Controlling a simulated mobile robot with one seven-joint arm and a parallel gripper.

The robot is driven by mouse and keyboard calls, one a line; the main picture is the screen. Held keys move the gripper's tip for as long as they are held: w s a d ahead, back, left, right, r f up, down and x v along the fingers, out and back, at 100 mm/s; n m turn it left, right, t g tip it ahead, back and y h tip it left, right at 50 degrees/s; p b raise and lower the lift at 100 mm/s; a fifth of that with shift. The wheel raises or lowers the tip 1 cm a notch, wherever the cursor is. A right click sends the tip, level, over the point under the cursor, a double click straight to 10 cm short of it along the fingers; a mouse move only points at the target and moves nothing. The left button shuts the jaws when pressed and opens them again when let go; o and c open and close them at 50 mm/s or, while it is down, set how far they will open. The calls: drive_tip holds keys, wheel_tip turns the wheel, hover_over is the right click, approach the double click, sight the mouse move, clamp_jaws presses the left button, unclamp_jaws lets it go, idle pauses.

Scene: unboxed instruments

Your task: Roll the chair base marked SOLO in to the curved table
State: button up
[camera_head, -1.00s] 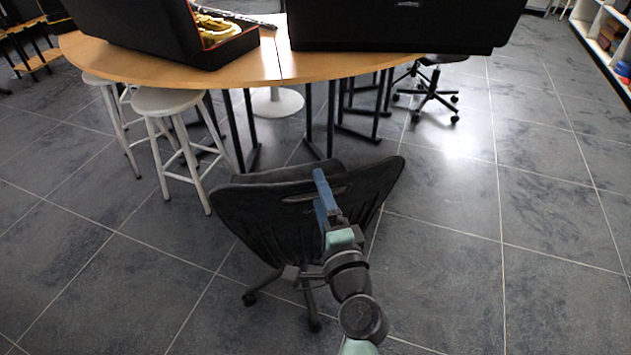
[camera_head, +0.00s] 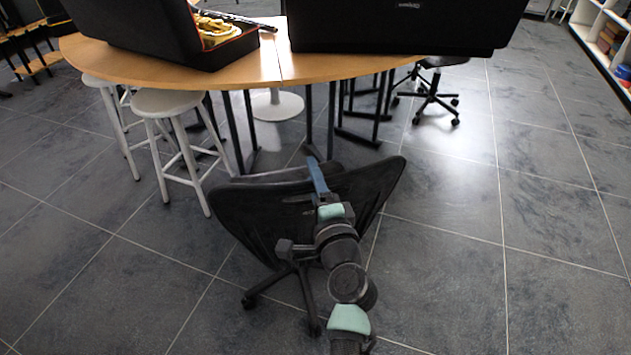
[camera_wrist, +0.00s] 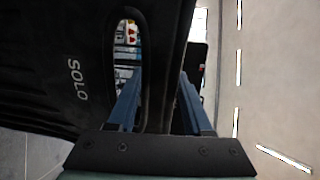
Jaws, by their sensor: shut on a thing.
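The black swivel chair (camera_head: 262,221) stands on castors on the floor, its backrest towards me, short of the curved wooden table (camera_head: 330,69). The word SOLO shows on its backrest in the wrist view (camera_wrist: 70,95). My gripper (camera_head: 318,175) is shut on the top of the backrest, at the slot in it. In the wrist view its blue fingers (camera_wrist: 160,105) lie on either side of the backrest's edge strip. The seat is mostly hidden behind the backrest.
White stools (camera_head: 172,102) stand at the table's left front. Black table legs (camera_head: 308,118) and another wheeled chair base (camera_head: 434,100) are under the right side. Black cases (camera_head: 400,28) lie on the table. Floor at right is clear; shelves (camera_head: 606,40) stand far right.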

drive_tip(key=shift+r, duration=0.1)
clamp_jaws()
drive_tip(key=shift+f, duration=0.3)
drive_tip(key=shift+w, duration=0.1)
